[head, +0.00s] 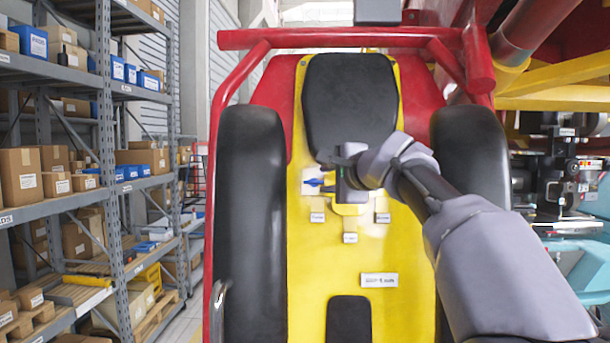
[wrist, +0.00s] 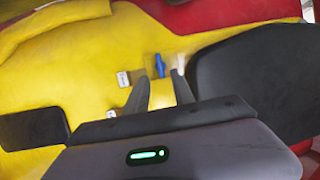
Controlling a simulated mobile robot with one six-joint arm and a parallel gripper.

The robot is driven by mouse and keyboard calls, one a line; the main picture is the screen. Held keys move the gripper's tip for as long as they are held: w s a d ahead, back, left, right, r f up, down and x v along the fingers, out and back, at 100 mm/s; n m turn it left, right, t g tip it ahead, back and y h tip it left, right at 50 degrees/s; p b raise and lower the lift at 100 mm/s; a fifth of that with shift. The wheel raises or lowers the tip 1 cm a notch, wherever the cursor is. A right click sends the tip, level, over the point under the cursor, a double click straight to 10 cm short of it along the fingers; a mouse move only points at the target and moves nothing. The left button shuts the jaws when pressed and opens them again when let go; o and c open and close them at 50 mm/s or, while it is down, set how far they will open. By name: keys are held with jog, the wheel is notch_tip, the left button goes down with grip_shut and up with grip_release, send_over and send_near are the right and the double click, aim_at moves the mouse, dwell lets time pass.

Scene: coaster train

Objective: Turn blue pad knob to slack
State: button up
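The blue knob (head: 314,182) sits on a small white plate on the yellow seat panel, below the upper black pad. In the head view its grip lies roughly left to right, with its right part close to my gripper (head: 341,182). In the wrist view the blue knob (wrist: 159,66) shows just beyond the tips of my gripper (wrist: 160,76). The two fingers are apart with nothing between them. I cannot tell whether a finger touches the knob. Small white labels (head: 317,217) lie on the panel nearby; their print is too small to read.
The black upper pad (head: 348,100) stands just above the knob. Black side bolsters (head: 251,200) flank the yellow panel (head: 320,270). A red tube frame (head: 340,38) surrounds the seat. Loaded shelves (head: 80,150) stand at left; machinery (head: 565,165) is at right.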

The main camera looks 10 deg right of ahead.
aim_at(314, 182)
jog(key=p+x, duration=0.2)
jog(key=x, duration=0.5)
jog(key=shift+w+a, duration=0.1)
jog(key=shift+w, duration=0.2)
jog(key=shift+w+f, duration=0.15)
jog(key=shift+w, duration=0.2)
grip_shut()
